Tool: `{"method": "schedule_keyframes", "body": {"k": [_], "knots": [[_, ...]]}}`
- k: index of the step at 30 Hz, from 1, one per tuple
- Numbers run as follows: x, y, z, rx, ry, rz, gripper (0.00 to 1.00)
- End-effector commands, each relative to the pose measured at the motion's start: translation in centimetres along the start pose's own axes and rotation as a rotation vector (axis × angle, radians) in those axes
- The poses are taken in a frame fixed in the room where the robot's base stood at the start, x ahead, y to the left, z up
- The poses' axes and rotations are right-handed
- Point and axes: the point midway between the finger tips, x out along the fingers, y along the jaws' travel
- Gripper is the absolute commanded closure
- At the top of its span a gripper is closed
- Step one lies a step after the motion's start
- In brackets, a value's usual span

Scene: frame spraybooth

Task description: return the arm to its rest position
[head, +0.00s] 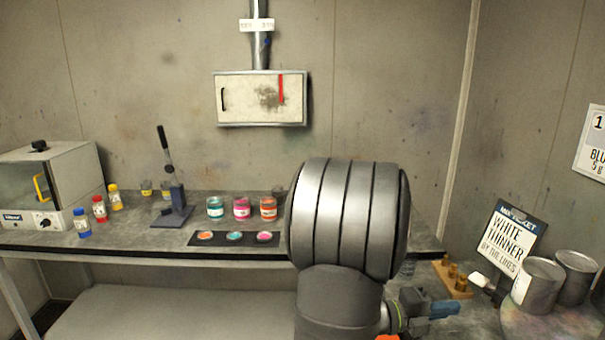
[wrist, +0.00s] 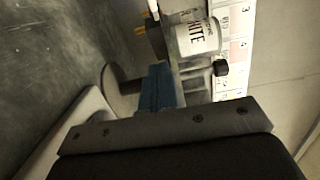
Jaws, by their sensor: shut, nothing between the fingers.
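My gripper (head: 444,308) is at the lower right of the head view, beside my large grey arm link, with its blue fingers pointing right. It is shut and holds nothing. In the wrist view its blue fingers (wrist: 158,88) show beyond the dark wrist body. My arm link hides part of the bench in the middle of the head view.
Right of my gripper are a wooden block with pegs (head: 452,280), a white thinner sign (head: 505,243) and two metal cans (head: 538,285). On the bench (head: 110,238) stand several paint jars (head: 241,208), a lever press (head: 172,205) and an oven-like box (head: 50,185).

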Motion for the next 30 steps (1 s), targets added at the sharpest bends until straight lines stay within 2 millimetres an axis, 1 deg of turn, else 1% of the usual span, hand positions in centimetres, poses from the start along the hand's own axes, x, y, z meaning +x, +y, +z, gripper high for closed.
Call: {"method": "schedule_keyframes", "body": {"k": [1, 8, 14, 24, 30], "knots": [[-0.4, 0.0, -0.6, -0.001, -0.02, 0.001, 1.0], [-2.0, 0.1, -3.1, 0.0, -0.126, 0.004, 1.0], [-4.5, 0.0, -6.2, 0.001, -0.129, 0.004, 1.0], [-8.2, 0.1, -6.5, 0.0, -0.13, 0.004, 1.0], [-9.9, 0.1, -6.7, 0.0, -0.128, 0.004, 1.0]]}}
